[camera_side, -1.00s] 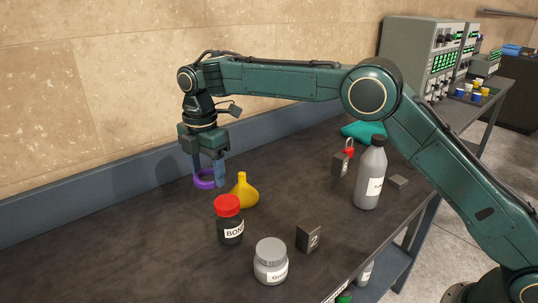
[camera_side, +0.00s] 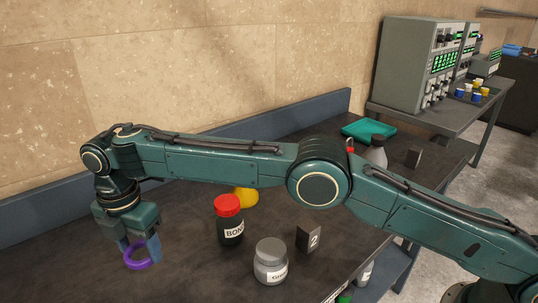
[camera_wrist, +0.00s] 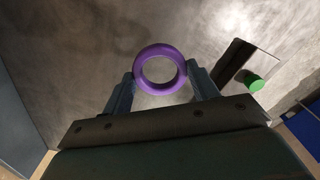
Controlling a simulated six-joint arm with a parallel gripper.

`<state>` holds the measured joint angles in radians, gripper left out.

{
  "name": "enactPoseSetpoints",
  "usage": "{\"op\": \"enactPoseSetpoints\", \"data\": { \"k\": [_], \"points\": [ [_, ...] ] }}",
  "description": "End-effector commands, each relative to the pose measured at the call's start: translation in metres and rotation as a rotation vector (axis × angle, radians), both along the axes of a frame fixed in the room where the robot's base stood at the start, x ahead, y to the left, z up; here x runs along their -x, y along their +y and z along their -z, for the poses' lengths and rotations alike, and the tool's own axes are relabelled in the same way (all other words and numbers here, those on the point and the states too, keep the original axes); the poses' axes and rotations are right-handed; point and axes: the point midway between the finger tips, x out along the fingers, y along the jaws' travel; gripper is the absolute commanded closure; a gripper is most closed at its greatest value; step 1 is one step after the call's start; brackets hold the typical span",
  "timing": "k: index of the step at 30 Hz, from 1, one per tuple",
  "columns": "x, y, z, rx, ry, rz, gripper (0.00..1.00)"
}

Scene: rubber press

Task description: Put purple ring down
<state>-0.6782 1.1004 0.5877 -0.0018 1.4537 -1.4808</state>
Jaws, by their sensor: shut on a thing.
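The purple ring (camera_side: 138,257) is between the fingers of my gripper (camera_side: 138,250) at the lower left of the side view, low over the dark bench (camera_side: 60,275). In the wrist view the ring (camera_wrist: 160,49) is held across its outer sides by the two fingers of my gripper (camera_wrist: 161,75). Bare bench shows through its hole. I cannot tell whether the ring touches the bench top.
A red-capped black bottle (camera_side: 229,228), a grey-lidded white jar (camera_side: 270,264) and a dark number block (camera_side: 308,238) stand to the right. A yellow flask (camera_side: 245,197) is partly behind my arm. A teal tray (camera_side: 366,131) lies farther back. Bench around the ring is clear.

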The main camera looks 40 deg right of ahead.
Motion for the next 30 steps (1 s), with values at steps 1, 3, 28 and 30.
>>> {"op": "enactPoseSetpoints", "data": {
  "k": [1, 3, 28, 30],
  "points": [
    [0.000, 0.000, 0.005, 0.001, 0.002, 0.000, 0.63],
    [0.000, -0.001, 0.012, 0.002, 0.002, 0.001, 0.63],
    [0.000, -0.001, 0.073, 0.001, 0.001, 0.001, 0.63],
    [0.000, -0.001, 0.075, 0.000, 0.000, 0.001, 0.63]
  ]
}}
